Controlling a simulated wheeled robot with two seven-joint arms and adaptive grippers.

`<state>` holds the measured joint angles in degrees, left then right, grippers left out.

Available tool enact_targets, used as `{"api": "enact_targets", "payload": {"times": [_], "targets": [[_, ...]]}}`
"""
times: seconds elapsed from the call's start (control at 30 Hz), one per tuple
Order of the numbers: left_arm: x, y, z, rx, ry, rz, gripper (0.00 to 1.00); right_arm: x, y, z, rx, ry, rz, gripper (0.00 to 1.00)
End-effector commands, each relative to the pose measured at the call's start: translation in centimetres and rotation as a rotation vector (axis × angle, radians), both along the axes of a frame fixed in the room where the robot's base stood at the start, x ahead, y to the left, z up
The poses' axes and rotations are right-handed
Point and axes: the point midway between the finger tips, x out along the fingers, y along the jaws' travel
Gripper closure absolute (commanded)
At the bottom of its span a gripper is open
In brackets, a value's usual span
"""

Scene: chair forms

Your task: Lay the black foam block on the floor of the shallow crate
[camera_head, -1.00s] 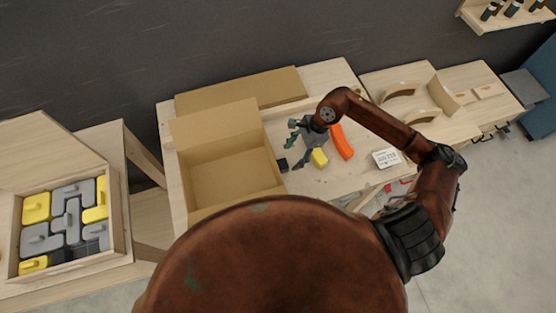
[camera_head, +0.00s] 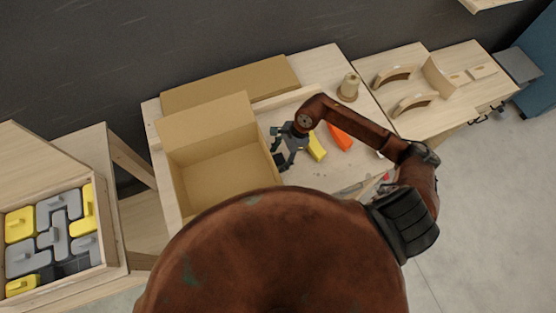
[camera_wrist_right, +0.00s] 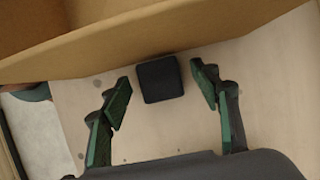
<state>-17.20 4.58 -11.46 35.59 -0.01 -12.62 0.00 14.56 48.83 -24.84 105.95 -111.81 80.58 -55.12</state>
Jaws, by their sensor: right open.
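The black foam block (camera_wrist_right: 160,79) lies on the pale tabletop close to the wall of an open tan cardboard crate (camera_wrist_right: 110,42). My right gripper (camera_wrist_right: 161,82) is open above the table, with one fingertip on each side of the block in the wrist view; I see no contact. In the head view the right gripper (camera_head: 277,149) is just right of the crate (camera_head: 225,168), whose floor looks empty. The block is mostly hidden by the fingers there. My left gripper is not in view.
A yellow piece (camera_head: 316,147) and an orange curved piece (camera_head: 340,137) lie right of the gripper. A cork-coloured spool (camera_head: 348,88) stands behind. A wooden box (camera_head: 104,225) with grey and yellow blocks is at left. A side table (camera_head: 450,75) holds wooden arches.

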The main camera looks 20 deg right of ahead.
Motion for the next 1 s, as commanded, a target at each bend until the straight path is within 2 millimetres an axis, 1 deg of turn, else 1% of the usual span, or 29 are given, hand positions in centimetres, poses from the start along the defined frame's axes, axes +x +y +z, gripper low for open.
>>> {"api": "enact_targets", "payload": {"times": [0.03,0.13,0.37,0.47,0.8,0.9,1.0], "targets": [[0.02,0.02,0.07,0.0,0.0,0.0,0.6,0.01,0.25,-0.56,0.001,0.002,-0.001,0.44],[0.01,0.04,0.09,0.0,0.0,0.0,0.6,0.03,0.45,-1.3,-0.001,0.001,-0.002,0.44],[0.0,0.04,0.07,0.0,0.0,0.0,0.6,0.06,0.46,-1.48,-0.002,0.0,-0.001,0.44],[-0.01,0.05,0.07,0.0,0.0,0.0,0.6,0.06,0.46,-1.45,-0.002,0.0,-0.001,0.49],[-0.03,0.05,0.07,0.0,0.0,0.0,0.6,0.07,0.47,-1.43,-0.002,0.0,-0.001,0.72],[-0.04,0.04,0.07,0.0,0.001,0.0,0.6,0.07,0.47,-1.43,-0.001,0.0,-0.001,0.76],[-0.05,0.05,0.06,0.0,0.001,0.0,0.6,0.07,0.47,-1.42,-0.001,0.0,-0.001,0.76]]}}
